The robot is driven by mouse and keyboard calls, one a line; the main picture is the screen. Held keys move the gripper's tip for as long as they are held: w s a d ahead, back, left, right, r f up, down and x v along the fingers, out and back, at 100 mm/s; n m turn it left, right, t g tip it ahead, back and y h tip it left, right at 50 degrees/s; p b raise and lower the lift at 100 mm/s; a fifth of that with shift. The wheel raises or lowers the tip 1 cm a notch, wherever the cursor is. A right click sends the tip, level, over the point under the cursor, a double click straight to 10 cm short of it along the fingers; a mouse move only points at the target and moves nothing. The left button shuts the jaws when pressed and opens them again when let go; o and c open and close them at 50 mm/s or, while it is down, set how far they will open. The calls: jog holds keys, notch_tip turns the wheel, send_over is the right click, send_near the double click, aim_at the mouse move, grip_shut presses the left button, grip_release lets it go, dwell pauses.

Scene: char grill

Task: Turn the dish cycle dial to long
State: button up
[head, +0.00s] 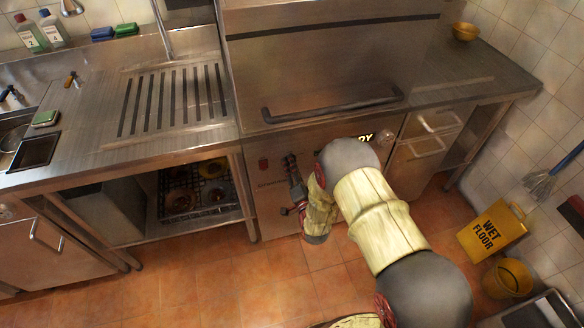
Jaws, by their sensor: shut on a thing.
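The dishwasher (315,85) is a large steel machine with a hood and a long dark handle bar. Its front panel (258,205) is below the hood. My gripper (290,186) is at the left part of this panel, dark with red parts, at the end of my cream and grey arm. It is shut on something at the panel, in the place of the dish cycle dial. The dial itself is not clear behind the fingers, and its pointer and marks cannot be read. A small red square (263,163) is just left of the gripper.
A steel drainboard (135,110) and sink are left, with a shelf holding a rack (200,190) below. Steel drawers (425,140) are right of the panel. A yellow wet floor sign (492,230) and bucket (508,278) stand at right. The tiled floor is clear at lower left.

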jog(key=shift+m+b, duration=0.3)
jog(key=shift+m, duration=0.8)
jog(key=o, duration=1.2)
jog(key=shift+c, duration=0.2)
jog(key=v, duration=1.2)
